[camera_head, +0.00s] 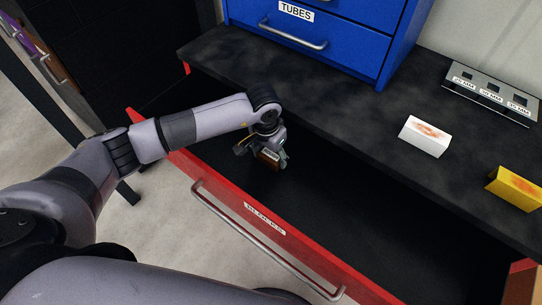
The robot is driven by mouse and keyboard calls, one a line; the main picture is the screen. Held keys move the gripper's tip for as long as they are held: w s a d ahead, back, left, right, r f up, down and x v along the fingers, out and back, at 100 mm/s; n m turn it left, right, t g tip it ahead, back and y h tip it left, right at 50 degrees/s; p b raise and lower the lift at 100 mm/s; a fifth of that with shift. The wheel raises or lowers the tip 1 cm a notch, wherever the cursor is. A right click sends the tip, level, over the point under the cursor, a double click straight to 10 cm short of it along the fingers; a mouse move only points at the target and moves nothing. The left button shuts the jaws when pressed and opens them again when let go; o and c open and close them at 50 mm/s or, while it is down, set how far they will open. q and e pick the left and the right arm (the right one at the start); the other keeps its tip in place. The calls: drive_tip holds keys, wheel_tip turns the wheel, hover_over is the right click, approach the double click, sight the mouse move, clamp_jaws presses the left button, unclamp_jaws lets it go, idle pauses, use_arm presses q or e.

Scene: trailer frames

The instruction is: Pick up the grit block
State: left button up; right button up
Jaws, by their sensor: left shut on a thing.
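My left gripper (275,152) reaches down into the open red drawer (215,195), towards its back left. It is shut on a small brown block (268,158), which I take to be the grit block. The gripper's fingers hide part of the block. I cannot tell whether the block touches the drawer floor. My right gripper is out of view.
The dark worktop (345,100) runs above and behind the drawer. On it are a blue cabinet (350,40) labelled TUBES, a white box (424,137), a yellow box (515,188) and a grey size gauge (490,95). The drawer's right part looks empty.

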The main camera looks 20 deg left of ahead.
sight(271, 154)
use_arm(q)
drive_tip(key=shift+r, duration=0.15)
wheel_tip(271, 154, up, 20)
drive_tip(key=b, duration=0.2)
idle(0.3)
